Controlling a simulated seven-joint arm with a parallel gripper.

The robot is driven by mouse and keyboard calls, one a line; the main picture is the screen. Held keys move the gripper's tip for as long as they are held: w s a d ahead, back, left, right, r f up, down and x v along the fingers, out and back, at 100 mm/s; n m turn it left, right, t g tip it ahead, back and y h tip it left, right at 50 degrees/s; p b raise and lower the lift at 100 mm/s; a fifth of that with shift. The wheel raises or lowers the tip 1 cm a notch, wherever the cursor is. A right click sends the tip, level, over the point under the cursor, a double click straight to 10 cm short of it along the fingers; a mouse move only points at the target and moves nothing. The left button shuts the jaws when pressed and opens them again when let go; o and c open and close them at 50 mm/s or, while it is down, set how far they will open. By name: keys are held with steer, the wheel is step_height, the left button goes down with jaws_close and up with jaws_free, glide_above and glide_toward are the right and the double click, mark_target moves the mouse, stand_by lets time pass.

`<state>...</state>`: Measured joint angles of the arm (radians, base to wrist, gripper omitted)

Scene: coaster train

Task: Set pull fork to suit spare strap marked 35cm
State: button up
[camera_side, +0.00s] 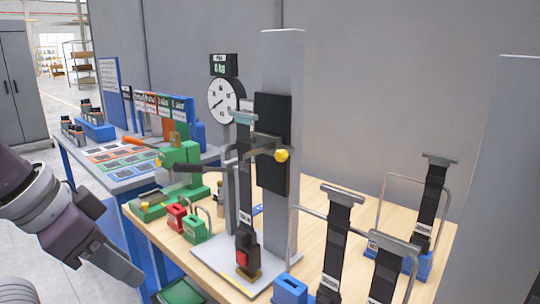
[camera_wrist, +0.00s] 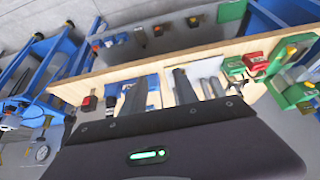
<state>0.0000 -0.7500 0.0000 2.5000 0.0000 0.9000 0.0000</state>
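A tester stands on the wooden bench, with a grey column (camera_side: 284,60) and a dark sliding plate (camera_side: 273,110). A grey bracket with a yellow knob (camera_side: 281,155) sits partway up the plate; it appears to carry the pull fork. A dark strap (camera_side: 245,185) hangs upright in front, its lower end at a buckle with a red button (camera_side: 242,259). Several spare straps, one of them at front centre (camera_side: 338,240), stand on blue holders at right; their length labels are unreadable. My gripper (camera_side: 125,268) is at lower left, apart from the tester; its opening cannot be made out.
A round dial (camera_side: 223,98) under a small green-lit display stands behind the tester. Red (camera_side: 176,217) and green (camera_side: 195,229) blocks and a green fixture (camera_side: 180,165) lie left of it. Wire loops (camera_side: 386,180) rise around the spare straps. A blue-framed table stands at back left.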

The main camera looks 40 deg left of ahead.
step_height(320, 180, up, 12)
steer(key=w+a+f+m+y, duration=0.3)
steer(key=a+f+m+y, duration=0.15)
steer(key=a, duration=0.45)
steer(key=w+a+r+m+t+y, duration=0.3)
steer(key=w+a+m+y, duration=0.25)
steer(key=w+m, duration=0.25)
steer(key=w+d+r+m+t, duration=0.2)
steer(key=w+d+m+t, duration=0.15)
steer(key=w+m, duration=0.25)
steer(key=m+t+h, duration=0.6)
steer(key=m+h, duration=0.1)
steer(key=m, duration=0.6)
glide_toward(278, 157)
steer(key=w+a+r, duration=0.1)
steer(key=a+r, duration=0.2)
steer(key=r, duration=0.2)
step_height(278, 157, down, 2)
steer(key=d+m+h, duration=0.2)
steer(key=d, duration=0.1)
steer(key=w+f, duration=0.1)
steer(key=w, duration=0.1)
steer(key=w+a, duration=0.1)
steer(key=w, duration=0.2)
steer(key=w+f, duration=0.1)
steer(key=w, duration=0.2)
steer(key=shift+a+f, duration=0.2)
steer(key=shift+f, duration=0.15)
steer(key=shift+s, duration=0.1)
